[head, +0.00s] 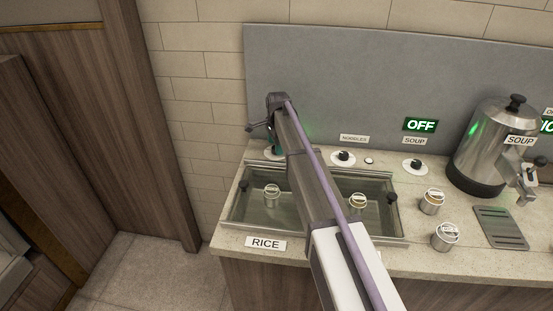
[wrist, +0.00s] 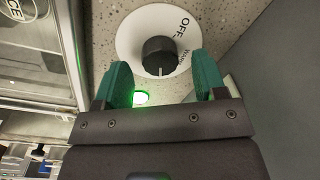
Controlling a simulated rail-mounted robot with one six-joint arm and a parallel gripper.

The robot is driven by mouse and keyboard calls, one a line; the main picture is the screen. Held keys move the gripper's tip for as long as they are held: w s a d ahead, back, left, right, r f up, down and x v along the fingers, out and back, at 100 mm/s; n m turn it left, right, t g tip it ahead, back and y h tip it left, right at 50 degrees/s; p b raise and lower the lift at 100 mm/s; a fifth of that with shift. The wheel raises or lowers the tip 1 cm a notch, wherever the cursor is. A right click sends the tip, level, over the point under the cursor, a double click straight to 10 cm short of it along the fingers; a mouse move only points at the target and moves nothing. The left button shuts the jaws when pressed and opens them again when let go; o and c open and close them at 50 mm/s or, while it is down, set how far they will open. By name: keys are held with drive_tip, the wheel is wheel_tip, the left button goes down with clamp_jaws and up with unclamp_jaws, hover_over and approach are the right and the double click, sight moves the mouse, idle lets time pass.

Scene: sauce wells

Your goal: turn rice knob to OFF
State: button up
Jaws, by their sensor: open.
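The rice knob (wrist: 158,57) is a dark round knob on a white dial (wrist: 130,38) in the wrist view. The dial reads OFF at its upper right, with a partly visible word, seemingly WARM, below. The knob's white mark points down in that picture, away from OFF. My gripper (wrist: 163,76) is open, its green fingers on either side of the knob's near part, with gaps visible. Contact cannot be told. In the head view my gripper (head: 275,152) is at the back left of the counter, and my arm hides the rice knob. The RICE label (head: 265,244) is at the front edge.
A green light (wrist: 140,97) glows near the dial. A glass-lidded well (head: 245,210) lies in front. The noodles knob (head: 343,157) and soup knob (head: 414,165) are to the right, with a green OFF sign (head: 420,125) above soup. A steel soup pot (head: 490,145) stands right. The grey backsplash (head: 380,80) is close behind.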

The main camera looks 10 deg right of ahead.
drive_tip(key=shift+f, duration=0.85)
drive_tip(key=shift+r, duration=0.15)
drive_tip(key=c, duration=0.9)
drive_tip(key=shift+c, duration=0.2)
